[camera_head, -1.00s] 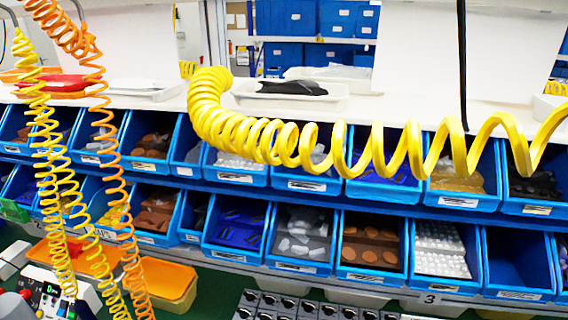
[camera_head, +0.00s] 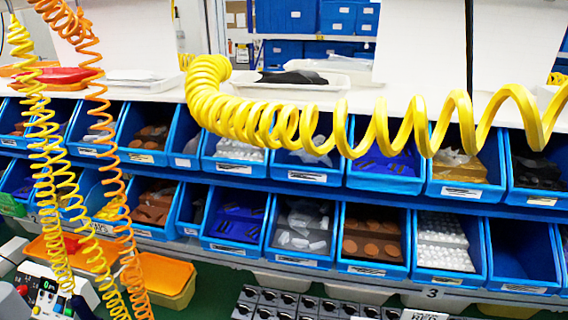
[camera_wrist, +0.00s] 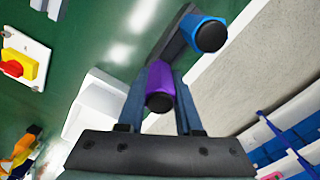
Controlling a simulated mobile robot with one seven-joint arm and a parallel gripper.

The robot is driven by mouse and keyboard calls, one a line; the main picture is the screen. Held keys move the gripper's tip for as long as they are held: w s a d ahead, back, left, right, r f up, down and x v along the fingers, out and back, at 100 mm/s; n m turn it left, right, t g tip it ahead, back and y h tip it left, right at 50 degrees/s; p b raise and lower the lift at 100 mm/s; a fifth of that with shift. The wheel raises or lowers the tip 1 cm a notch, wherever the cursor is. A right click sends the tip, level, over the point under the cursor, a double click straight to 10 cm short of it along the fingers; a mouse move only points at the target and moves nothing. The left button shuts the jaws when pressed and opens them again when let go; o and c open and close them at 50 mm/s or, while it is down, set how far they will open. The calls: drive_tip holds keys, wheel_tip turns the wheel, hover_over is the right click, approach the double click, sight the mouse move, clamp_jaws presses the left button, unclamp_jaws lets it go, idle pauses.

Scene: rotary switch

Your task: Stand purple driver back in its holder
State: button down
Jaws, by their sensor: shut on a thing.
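In the wrist view, the purple driver (camera_wrist: 159,84) sits between the two fingers of my gripper (camera_wrist: 162,92), with its black round end toward the camera. My gripper is shut on it. A blue driver with a black end (camera_wrist: 207,34) stands just beyond, at the end of a dark grey bar (camera_wrist: 178,36) that may be the holder. The far end of the purple driver is hidden, and I cannot tell whether it touches the bar.
A red and yellow rotary switch (camera_wrist: 20,66) is at left in the wrist view. A pale block (camera_wrist: 98,100) lies left of my gripper, and a grey wall-like surface (camera_wrist: 250,70) runs along the right. Yellow coiled hose (camera_head: 300,125) hangs before blue bins (camera_head: 300,232) in the head view.

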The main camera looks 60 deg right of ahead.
drive_tip(key=shift+f+b, duration=0.35)
drive_tip(key=shift+f, duration=0.2)
drive_tip(key=c, duration=0.5)
unclamp_jaws()
drive_tip(key=shift+r, duration=0.1)
wheel_tip(320, 180, up, 13)
drive_tip(key=shift+f+b, duration=0.1)
drive_tip(key=shift+b, duration=0.25)
